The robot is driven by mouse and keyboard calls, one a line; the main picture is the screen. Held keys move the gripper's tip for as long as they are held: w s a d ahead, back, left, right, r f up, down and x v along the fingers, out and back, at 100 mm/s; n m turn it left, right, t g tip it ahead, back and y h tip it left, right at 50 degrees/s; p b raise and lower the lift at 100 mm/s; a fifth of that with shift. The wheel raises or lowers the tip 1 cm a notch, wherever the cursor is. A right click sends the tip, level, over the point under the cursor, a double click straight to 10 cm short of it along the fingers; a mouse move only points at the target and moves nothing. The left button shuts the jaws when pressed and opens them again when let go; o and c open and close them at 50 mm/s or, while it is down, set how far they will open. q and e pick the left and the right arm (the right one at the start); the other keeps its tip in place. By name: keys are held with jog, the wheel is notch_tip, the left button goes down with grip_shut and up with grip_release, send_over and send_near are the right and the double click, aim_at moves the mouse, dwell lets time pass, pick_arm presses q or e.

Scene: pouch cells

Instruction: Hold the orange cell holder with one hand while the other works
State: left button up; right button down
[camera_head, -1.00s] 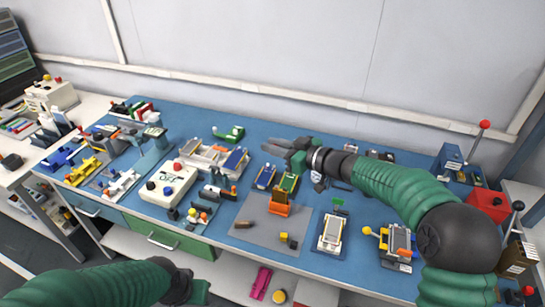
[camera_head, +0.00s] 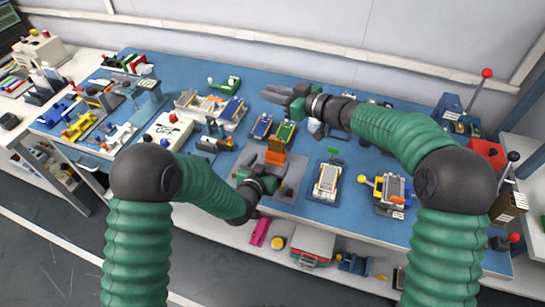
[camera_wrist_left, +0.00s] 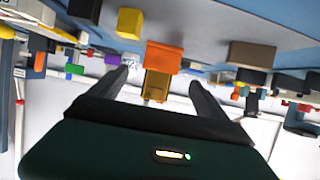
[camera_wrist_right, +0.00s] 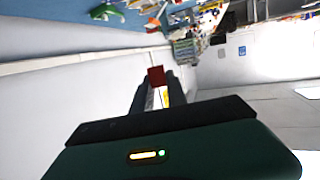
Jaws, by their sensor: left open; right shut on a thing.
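The orange cell holder (camera_head: 275,152) stands upright on the grey mat (camera_head: 298,172) in the middle of the bench. My left gripper (camera_head: 265,167) is open just in front of it, low over the mat. In the left wrist view the orange holder (camera_wrist_left: 164,56) shows between and just beyond the two open fingers; I cannot tell whether they touch it. My right gripper (camera_head: 275,94) is raised behind the holder, over the back of the bench. It is shut on a small dark red piece (camera_wrist_right: 156,76), seen at its fingertips in the right wrist view.
A white-topped fixture (camera_head: 326,181) and a yellow-knobbed device (camera_head: 390,190) stand to the right. A white control box (camera_head: 168,132) stands to the left. Below the bench are a pink part (camera_head: 259,232) and a red-and-grey case (camera_head: 313,245).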

aim_at(275, 154)
pick_arm(q)
jog(key=x, duration=0.7)
jog(key=shift+w+f, duration=0.2)
jog(key=shift+w, duration=0.1)
jog(key=c, duration=1.4)
jog(key=shift+c, duration=0.2)
